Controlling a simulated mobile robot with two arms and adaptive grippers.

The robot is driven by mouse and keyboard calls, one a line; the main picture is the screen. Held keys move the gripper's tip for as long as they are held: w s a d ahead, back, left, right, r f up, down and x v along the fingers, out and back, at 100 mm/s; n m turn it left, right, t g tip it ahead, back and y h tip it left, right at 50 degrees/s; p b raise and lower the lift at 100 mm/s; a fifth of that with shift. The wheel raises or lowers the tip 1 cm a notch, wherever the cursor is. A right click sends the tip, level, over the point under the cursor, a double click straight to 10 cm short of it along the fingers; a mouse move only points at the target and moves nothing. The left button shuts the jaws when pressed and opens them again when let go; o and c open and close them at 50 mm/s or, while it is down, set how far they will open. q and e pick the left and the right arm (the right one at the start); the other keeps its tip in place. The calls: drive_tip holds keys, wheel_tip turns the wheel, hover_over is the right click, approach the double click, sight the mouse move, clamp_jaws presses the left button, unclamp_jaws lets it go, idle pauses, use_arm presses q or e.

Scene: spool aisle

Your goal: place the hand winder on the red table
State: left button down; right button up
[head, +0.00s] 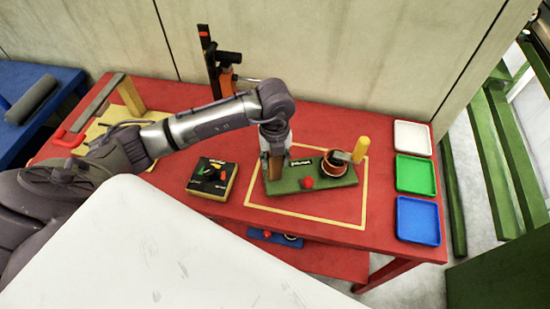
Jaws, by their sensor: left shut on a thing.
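The hand winder has a green base (318,181) with a red knob, a dark round spool part and an upright yellow handle (360,150). It sits over the red table (205,206), within a yellow outlined rectangle, and appears to rest on the tabletop. My left gripper (273,168) points down at the winder's left end and is shut on it at a brown upright part. The fingertips are partly hidden. My right gripper is not in view.
White (412,137), green (416,174) and blue (418,220) trays line the table's right end. A black box with coloured parts (212,178) lies left of the winder. An upright tool with an orange part (225,78) stands behind my arm. A blue table (40,125) is far left.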

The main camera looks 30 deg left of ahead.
use_arm(q)
drive_tip(key=shift+f, duration=0.6)
drive_tip(key=c, duration=0.7)
unclamp_jaws()
drive_tip(key=shift+o, duration=0.2)
wheel_tip(320, 180, up, 11)
drive_tip(key=b, duration=0.3)
drive_tip(key=shift+r, duration=0.55)
drive_tip(key=shift+s+f, duration=0.1)
